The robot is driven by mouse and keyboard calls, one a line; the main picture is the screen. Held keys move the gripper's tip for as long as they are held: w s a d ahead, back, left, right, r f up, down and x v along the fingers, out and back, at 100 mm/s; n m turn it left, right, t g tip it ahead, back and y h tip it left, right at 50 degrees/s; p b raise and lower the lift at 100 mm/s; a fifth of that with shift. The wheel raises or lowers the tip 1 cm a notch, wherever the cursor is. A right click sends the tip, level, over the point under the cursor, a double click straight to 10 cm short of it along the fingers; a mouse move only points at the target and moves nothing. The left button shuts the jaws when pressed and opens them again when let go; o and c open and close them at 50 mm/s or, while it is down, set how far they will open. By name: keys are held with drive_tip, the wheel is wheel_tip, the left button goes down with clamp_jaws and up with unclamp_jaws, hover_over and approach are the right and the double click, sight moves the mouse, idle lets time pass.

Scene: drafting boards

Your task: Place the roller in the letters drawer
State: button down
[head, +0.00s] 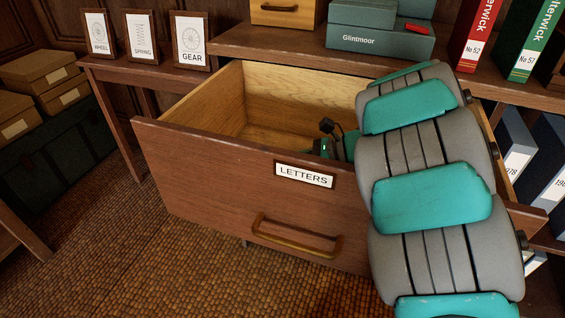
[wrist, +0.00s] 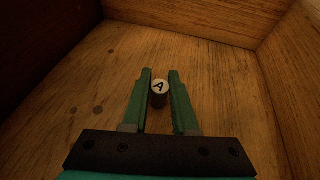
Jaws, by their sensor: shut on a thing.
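The letters drawer (head: 205,165) stands pulled open, with a white LETTERS label on its brown front. My arm reaches over its front right part, and my gripper (head: 325,147) is inside, mostly hidden by the drawer front and my arm. In the wrist view, my gripper (wrist: 160,75) has its green fingers on both sides of the roller (wrist: 159,90), a small piece with a pale round end marked "A". It is shut on the roller. The drawer's wooden floor (wrist: 80,85) lies below; I cannot tell whether the roller touches it. The roller is hidden in the head view.
The drawer's left part is empty. Above it, the desk top (head: 270,45) holds a teal Glintmoor box (head: 375,42). Red (head: 482,35) and green (head: 530,40) binders stand at the right. Framed cards (head: 190,42) stand on a side table; boxes (head: 40,75) are at far left.

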drive_tip(key=c, duration=0.7)
unclamp_jaws()
drive_tip(key=shift+f, duration=0.1)
drive_tip(key=shift+d+r, duration=0.3)
drive_tip(key=shift+d, duration=0.05)
drive_tip(key=v, duration=0.6)
drive_tip(key=shift+s+d+r, duration=0.1)
drive_tip(key=shift+d, duration=0.2)
